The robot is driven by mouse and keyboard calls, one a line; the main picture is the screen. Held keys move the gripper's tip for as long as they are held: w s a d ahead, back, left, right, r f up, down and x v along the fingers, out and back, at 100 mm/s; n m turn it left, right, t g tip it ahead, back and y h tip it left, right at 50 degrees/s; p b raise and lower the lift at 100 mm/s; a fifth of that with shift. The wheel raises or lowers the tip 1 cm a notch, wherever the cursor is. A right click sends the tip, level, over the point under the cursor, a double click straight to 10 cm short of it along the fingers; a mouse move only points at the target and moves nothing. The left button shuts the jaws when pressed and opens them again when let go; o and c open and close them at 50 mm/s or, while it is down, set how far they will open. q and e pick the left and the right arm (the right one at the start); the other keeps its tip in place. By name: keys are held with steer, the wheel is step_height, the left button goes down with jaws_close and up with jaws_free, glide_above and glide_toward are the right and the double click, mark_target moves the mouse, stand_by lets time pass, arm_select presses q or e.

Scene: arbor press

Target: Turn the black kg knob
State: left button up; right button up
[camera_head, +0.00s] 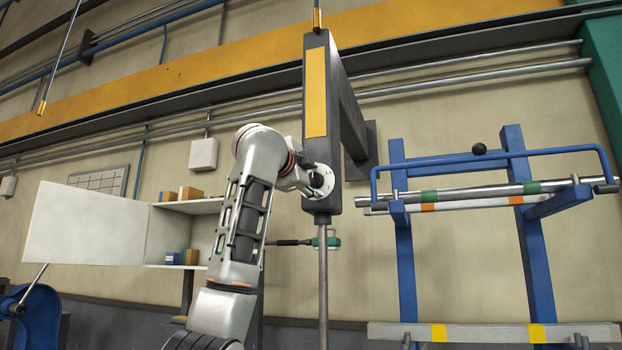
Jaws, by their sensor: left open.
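A small black round knob (479,149) shows at the top of the blue rack on the right. No kg mark is legible on it, so I cannot tell whether it is the kg knob. My left arm rises from the bottom and bends over at the top. Its end, with my left gripper (319,181), overlaps the dark press column (317,80). The fingers are not clearly visible there, and I see nothing held. The gripper is well left of the black knob and apart from it. My right gripper is not in view.
The blue rack (405,270) carries metal bars with green and orange bands. A steel rod (323,290) hangs below the column, beside a green-and-black tool (327,242). An open white cabinet (90,225) with small boxes is at left. Bare wall shows between column and rack.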

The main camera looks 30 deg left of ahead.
arm_select(q)
steer(key=v, duration=1.2)
stand_by(0.3)
